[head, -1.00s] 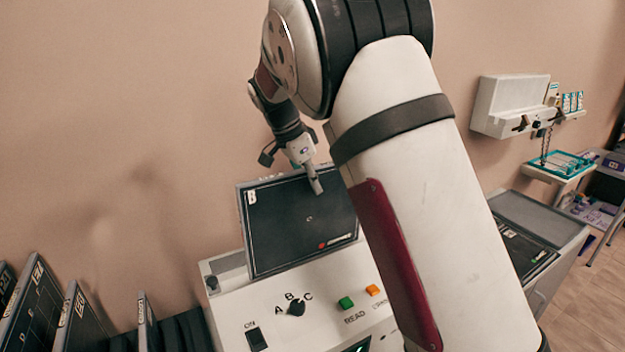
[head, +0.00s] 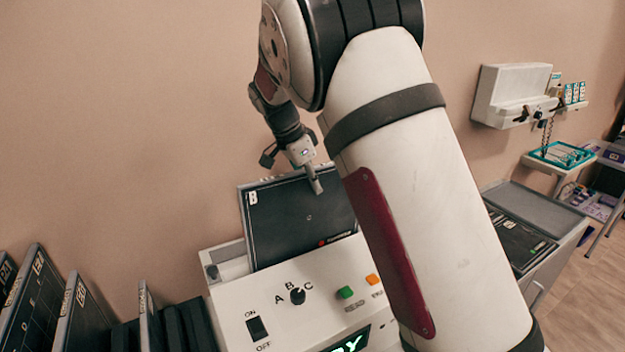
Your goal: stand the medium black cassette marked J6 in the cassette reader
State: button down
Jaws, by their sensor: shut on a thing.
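The black cassette (head: 295,218) is a flat panel standing tilted back at the rear of the white cassette reader (head: 232,318). A white letter mark shows at its upper left and a red mark at its lower right; I cannot read J6 on it. Its lower edge is hidden behind the reader's front panel, so I cannot tell how deep it sits. My gripper (head: 313,180) is shut on the cassette's top edge. My arm hides the cassette's right end.
The reader has an on/off switch (head: 257,328), a knob (head: 297,296), a green button (head: 345,292) and an orange button (head: 373,280). Several dark cassettes (head: 82,318) stand in a rack at the left. A wall unit (head: 508,95) hangs at the right.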

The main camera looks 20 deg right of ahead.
aim_at(313, 206)
jog(key=shift+f, duration=0.5)
jog(key=shift+f, duration=0.75)
jog(key=shift+f, duration=0.7)
jog(key=shift+f, duration=0.35)
jog(key=shift+f, duration=0.3)
jog(key=shift+f+b, duration=0.35)
jog(key=shift+f, duration=0.4)
jog(key=shift+f, duration=0.1)
